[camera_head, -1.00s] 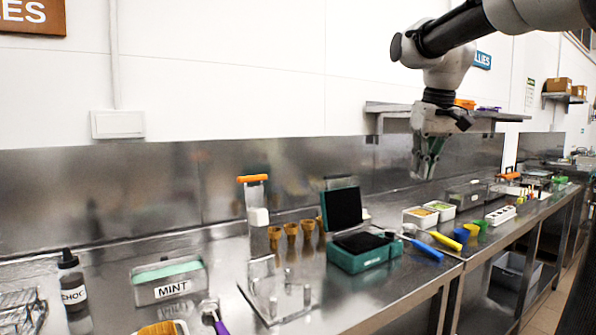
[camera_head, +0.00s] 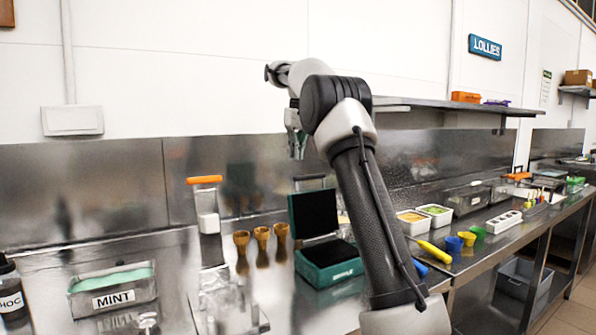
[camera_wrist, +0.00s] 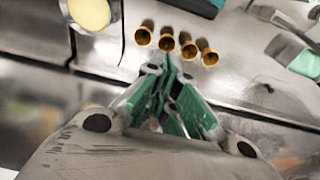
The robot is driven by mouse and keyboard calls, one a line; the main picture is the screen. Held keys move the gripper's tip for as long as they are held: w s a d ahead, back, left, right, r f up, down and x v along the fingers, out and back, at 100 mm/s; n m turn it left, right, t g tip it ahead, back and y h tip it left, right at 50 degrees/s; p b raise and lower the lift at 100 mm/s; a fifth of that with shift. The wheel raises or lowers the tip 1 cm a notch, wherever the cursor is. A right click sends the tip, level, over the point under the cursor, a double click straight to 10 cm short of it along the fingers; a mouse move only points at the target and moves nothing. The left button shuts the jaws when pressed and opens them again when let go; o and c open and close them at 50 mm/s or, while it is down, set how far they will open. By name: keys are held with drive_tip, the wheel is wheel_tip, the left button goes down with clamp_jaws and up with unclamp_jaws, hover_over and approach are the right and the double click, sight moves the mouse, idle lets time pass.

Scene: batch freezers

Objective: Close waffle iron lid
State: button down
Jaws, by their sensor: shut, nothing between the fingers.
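The waffle iron (camera_head: 334,273) is a teal box with dark plates on the metal counter. Its lid (camera_head: 313,213) stands open, roughly upright, behind the base, with a metal handle at its top. My gripper (camera_head: 297,154) is in the air above and a little left of the lid, not visibly touching it. In the wrist view, my gripper (camera_wrist: 170,68) has its green fingers together with nothing held. My arm hides the right side of the waffle iron in the head view.
Brown cones (camera_head: 262,238) stand left of the waffle iron. A MINT tub (camera_head: 112,301) and an orange-handled dispenser (camera_head: 205,181) are farther left. White topping tubs (camera_head: 437,215) and coloured cups (camera_head: 467,238) are to the right. A wall shelf (camera_head: 450,108) hangs behind.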

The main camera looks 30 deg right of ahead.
drive_tip(key=s+f, duration=0.3)
drive_tip(key=f, duration=0.2)
drive_tip(key=shift+f, duration=0.3)
drive_tip(key=shift+s+d, duration=0.1)
drive_tip(key=shift+s, duration=0.05)
